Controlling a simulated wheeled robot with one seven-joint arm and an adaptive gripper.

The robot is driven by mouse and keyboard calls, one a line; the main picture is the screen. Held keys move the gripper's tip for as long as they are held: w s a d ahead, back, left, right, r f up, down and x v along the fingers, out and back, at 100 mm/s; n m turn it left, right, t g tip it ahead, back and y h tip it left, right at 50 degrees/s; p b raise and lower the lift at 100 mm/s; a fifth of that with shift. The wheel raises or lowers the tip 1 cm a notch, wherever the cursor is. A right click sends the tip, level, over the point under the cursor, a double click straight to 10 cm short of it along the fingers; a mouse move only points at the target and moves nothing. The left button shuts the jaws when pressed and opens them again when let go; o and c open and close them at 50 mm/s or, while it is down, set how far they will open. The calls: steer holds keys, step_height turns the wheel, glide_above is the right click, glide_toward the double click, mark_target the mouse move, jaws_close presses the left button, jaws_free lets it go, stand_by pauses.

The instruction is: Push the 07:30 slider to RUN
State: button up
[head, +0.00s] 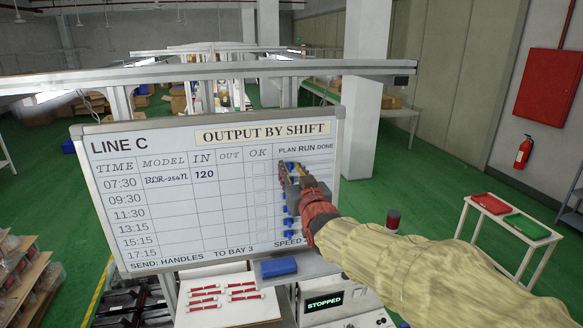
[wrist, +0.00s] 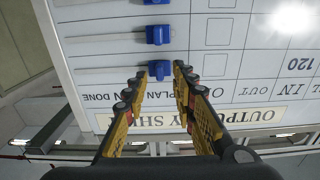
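The whiteboard (head: 222,232), headed LINE C and OUTPUT BY SHIFT, stands in front of me with a PLAN, RUN, DONE column at its right. The blue 07:30 slider (wrist: 160,70) is in the row closest to that heading, at the PLAN end of its slot. The wrist view shows the board upside down. My gripper (wrist: 161,76) is open, one finger on each side of this slider; contact is unclear. In the head view my gripper (head: 290,172) reaches over the right columns and partly hides the top sliders.
More blue sliders (head: 289,222) sit in lower rows, also toward PLAN. A blue eraser (head: 279,266) rests below the board. A display (head: 324,301) reads STOPPED. Red-and-white parts (head: 222,294) lie on a white panel. A metal rail (head: 215,74) runs above the board.

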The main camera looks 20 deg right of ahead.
steer(key=shift+w, duration=0.35)
steer(key=shift+c, duration=0.3)
jaws_close()
stand_by(0.5)
